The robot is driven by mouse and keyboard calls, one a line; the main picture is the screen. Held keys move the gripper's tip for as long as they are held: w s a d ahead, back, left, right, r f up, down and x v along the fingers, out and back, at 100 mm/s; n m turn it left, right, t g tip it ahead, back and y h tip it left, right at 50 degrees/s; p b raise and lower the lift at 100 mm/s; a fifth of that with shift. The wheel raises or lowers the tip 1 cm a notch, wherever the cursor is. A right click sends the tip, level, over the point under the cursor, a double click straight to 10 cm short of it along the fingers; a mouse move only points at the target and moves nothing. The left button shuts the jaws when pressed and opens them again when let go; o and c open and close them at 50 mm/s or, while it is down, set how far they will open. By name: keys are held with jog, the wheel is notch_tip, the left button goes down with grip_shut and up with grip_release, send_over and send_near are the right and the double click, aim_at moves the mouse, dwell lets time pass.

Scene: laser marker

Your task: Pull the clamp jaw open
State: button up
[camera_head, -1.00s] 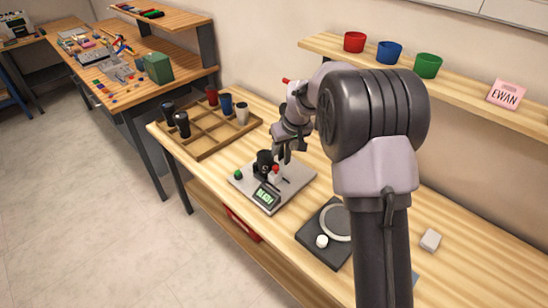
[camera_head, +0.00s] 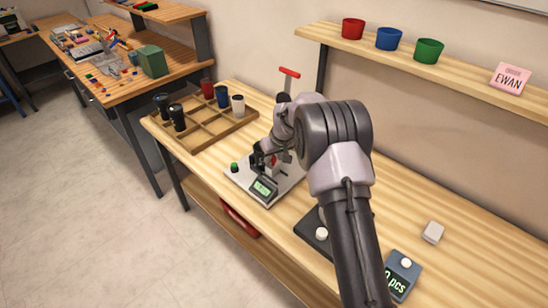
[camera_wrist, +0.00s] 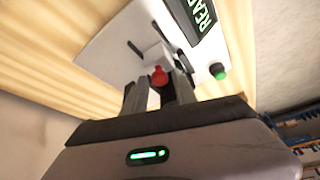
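The clamp jaw is a small white block (camera_wrist: 158,54) with a red knob (camera_wrist: 159,76), on the pale plate of the laser marker (camera_head: 240,182). In the wrist view my gripper (camera_wrist: 160,88) has one finger on each side of the red knob, with a narrow gap showing between them. It looks open around the knob, and I cannot see firm contact. In the head view my gripper (camera_head: 264,158) is low over the marker plate and hides most of the jaw. A bit of red shows beside it.
The marker carries a lit green display (camera_head: 264,188) and a green button (camera_head: 234,167). A red-handled lever (camera_head: 289,72) rises behind my arm. A divided wooden tray (camera_head: 196,143) with several cups stands left. A dark device with a white knob (camera_head: 321,233) sits to the right.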

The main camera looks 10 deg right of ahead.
grip_shut()
dwell(1.2)
